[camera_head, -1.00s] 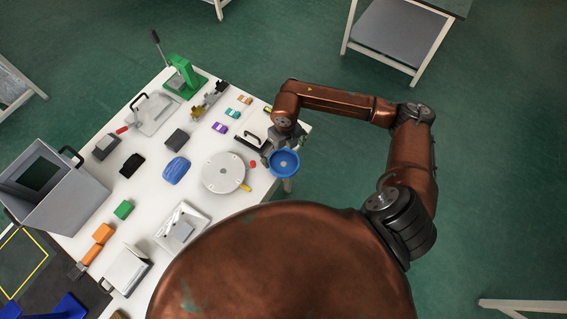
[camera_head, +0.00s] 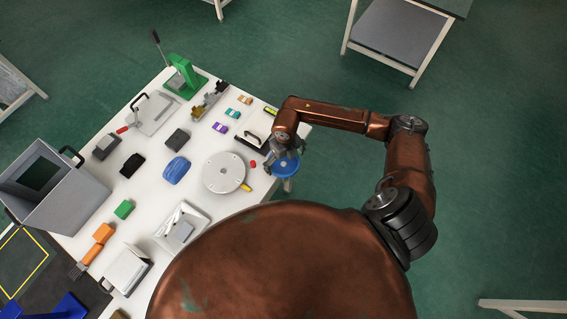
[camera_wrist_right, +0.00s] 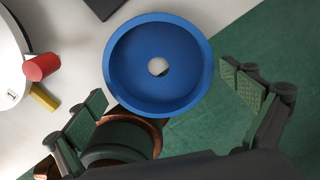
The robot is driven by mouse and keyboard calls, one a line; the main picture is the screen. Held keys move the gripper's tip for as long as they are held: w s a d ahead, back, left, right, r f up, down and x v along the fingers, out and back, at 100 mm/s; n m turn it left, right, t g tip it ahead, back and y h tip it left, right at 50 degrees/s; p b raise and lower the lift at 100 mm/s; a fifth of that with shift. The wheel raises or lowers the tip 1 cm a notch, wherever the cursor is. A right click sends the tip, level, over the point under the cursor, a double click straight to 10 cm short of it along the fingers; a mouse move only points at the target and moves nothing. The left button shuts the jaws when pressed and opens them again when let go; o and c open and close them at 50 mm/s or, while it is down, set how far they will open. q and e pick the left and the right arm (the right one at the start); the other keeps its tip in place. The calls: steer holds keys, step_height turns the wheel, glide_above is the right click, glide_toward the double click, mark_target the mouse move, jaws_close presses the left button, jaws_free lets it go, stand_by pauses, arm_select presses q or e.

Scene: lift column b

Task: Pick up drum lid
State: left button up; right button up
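A blue round dish-like piece (camera_head: 287,168) with a raised rim is at the right corner of the table. In the right wrist view it (camera_wrist_right: 190,85) shows from above with a small hole in its middle; I cannot tell for sure whether it is the drum lid. My right gripper (camera_head: 284,158) is over it and partly hides it. In the wrist view the right gripper (camera_wrist_right: 163,90) is open and empty, one finger on each side of the blue piece, with no clear contact. My left gripper is not in view.
The white table (camera_head: 203,143) holds a grey round disc (camera_head: 223,172), a small red piece (camera_head: 253,164), a dark tray with a black handle (camera_head: 252,138), a blue rounded block (camera_head: 176,170) and a green press (camera_head: 185,76). A grey bin (camera_head: 60,195) stands left. Open floor lies right.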

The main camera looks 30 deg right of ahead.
steer(key=c, duration=1.2)
steer(key=shift+r, duration=0.1)
steer(key=shift+c, duration=0.2)
steer(key=shift+w+r, duration=0.1)
steer(key=shift+r, duration=0.4)
step_height(320, 180, up, 2)
steer(key=shift+r, duration=0.25)
steer(key=s+a+r, duration=0.7)
steer(key=s+r, duration=0.2)
steer(key=s, duration=0.3)
steer(key=shift+r, duration=0.2)
steer(key=shift+s, duration=0.1)
